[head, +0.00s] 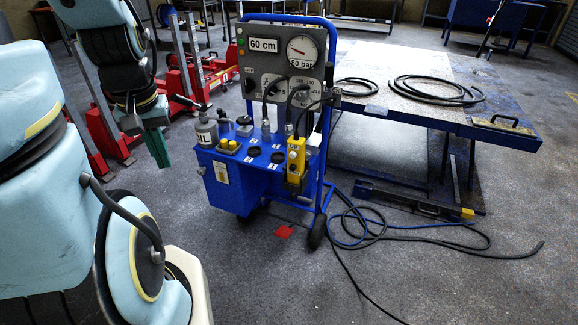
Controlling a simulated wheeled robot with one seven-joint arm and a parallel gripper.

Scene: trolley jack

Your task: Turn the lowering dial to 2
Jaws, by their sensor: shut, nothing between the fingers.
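A blue wheeled trolley (235,188) stands in the middle of the head view with a grey control panel (268,60) on top. The panel has a sign reading "60 cm" (263,45) and a round gauge (301,49) marked 60 bar. A dark knob (249,86) sits at the panel's lower left. Round black parts (253,152) lie on the trolley's top. I cannot tell which is the lowering dial or read its setting. My gripper (160,158), with green fingers pointing down, is shut and empty, left of the trolley and apart from it.
An oil can (206,131) and a yellow hand control (296,156) with cables are on the trolley. A low lift platform (400,110) with coiled hoses stands to the right. Hoses (400,238) trail on the floor. Red jacks (190,65) stand behind my arm. Floor in front is open.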

